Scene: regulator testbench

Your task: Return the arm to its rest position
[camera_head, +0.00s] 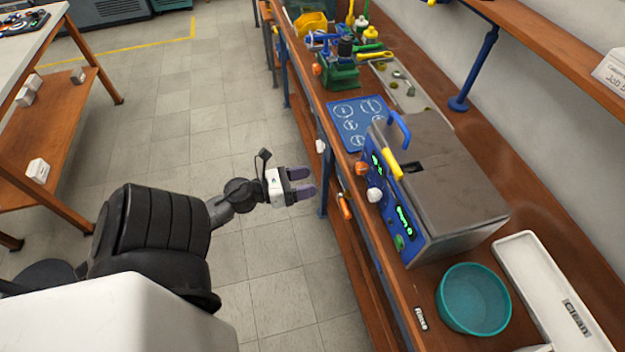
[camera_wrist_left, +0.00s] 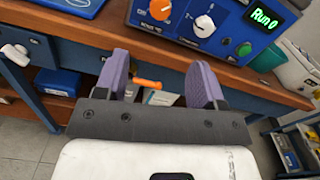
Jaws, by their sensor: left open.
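My left gripper (camera_head: 302,184) is open and empty, with purple finger pads, held over the floor in front of the workbench in the head view. In the left wrist view its two fingers (camera_wrist_left: 160,82) stand apart with nothing between them. My left arm reaches in from the lower left, bent, with its black links beside my white body. The testbench box (camera_head: 440,180), grey-topped with a blue front panel, stands on the bench to the right of the gripper, apart from it. My right gripper is in neither view.
The wooden bench (camera_head: 420,290) runs along the right, its front edge close to the gripper. A teal bowl (camera_head: 474,299), a white tray (camera_head: 545,285), a blue mat (camera_head: 358,122) and a green regulator assembly (camera_head: 340,70) stand on it. The tiled floor (camera_head: 180,120) to the left is clear.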

